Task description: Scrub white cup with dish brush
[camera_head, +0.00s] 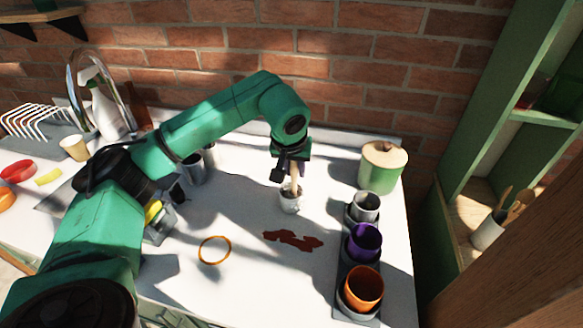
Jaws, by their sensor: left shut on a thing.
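The white cup (290,204) stands upright near the middle of the white table. My left gripper (291,172) is above it, pointing down, shut on the light-coloured handle of the dish brush (294,181). The lower end of the brush reaches down to the cup's mouth and looks to be inside it; the brush head is hidden. My right gripper is not in this view.
A tray (343,303) with grey, purple (364,242) and orange (364,288) cups stands at the right, before a green lidded canister (382,167). A spray bottle (103,108) stands at the left.

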